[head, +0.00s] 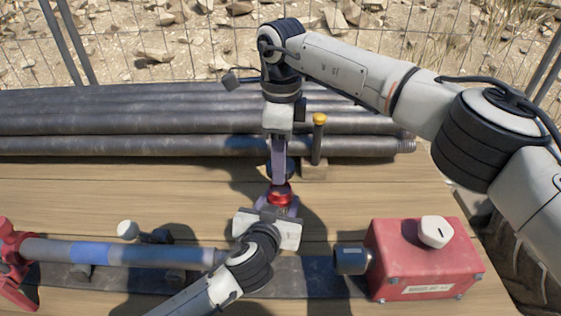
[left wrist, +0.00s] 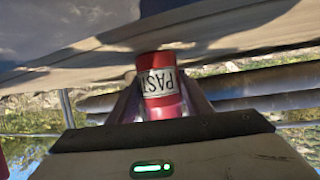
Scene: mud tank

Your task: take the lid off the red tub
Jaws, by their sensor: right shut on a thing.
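The red tub (head: 279,195) is at the middle of the table in the head view. In the left wrist view the tub (left wrist: 161,90) shows as a red cylinder with a white label reading "PAST". My left gripper (head: 278,208) has a finger close against each side of the tub and appears shut on it. My right gripper (head: 280,182) points down at the tub from the far side and is shut on its red top, which looks like the lid. The fingers hide most of the lid, so I cannot tell whether it is apart from the tub.
Long dark pipes (head: 180,122) lie along the far side, before a wire fence. A yellow-topped post (head: 318,140) stands just right of my right gripper. A red box (head: 420,262) is at front right, a blue-banded pipe (head: 120,252) at front left. Bare planks (head: 80,190) lie between.

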